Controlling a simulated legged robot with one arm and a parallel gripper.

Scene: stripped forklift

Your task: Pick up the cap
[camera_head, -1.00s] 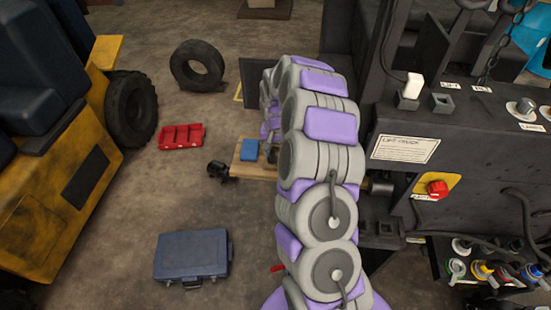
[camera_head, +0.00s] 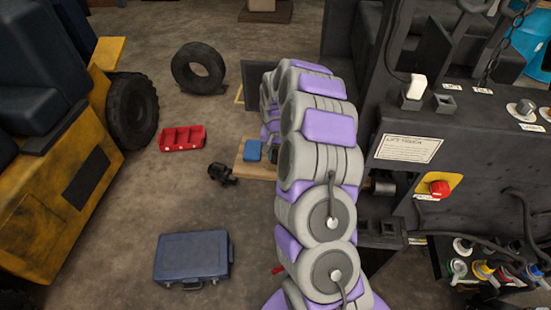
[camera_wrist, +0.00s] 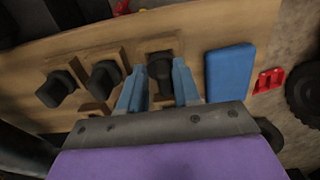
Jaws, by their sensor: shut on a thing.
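In the wrist view, a wooden board (camera_wrist: 200,36) carries several black caps in square wooden holders. One black cap (camera_wrist: 160,68) is between the two blue fingers of my gripper (camera_wrist: 158,80), which is shut on it. The cap still appears to sit at its square wooden holder; I cannot tell whether it is raised. Two other black caps stand to the left, a near one (camera_wrist: 104,78) and a farther one (camera_wrist: 57,88). In the head view, the board (camera_head: 246,172) shows beside my arm, which hides the gripper and the caps.
A blue block (camera_wrist: 229,72) lies on the board right of my gripper; it also shows in the head view (camera_head: 253,150). A red tray (camera_head: 182,138), a black object (camera_head: 222,173), a blue case (camera_head: 192,257) and a tire (camera_head: 198,66) are on the floor. Forklift controls (camera_head: 440,188) stand at right.

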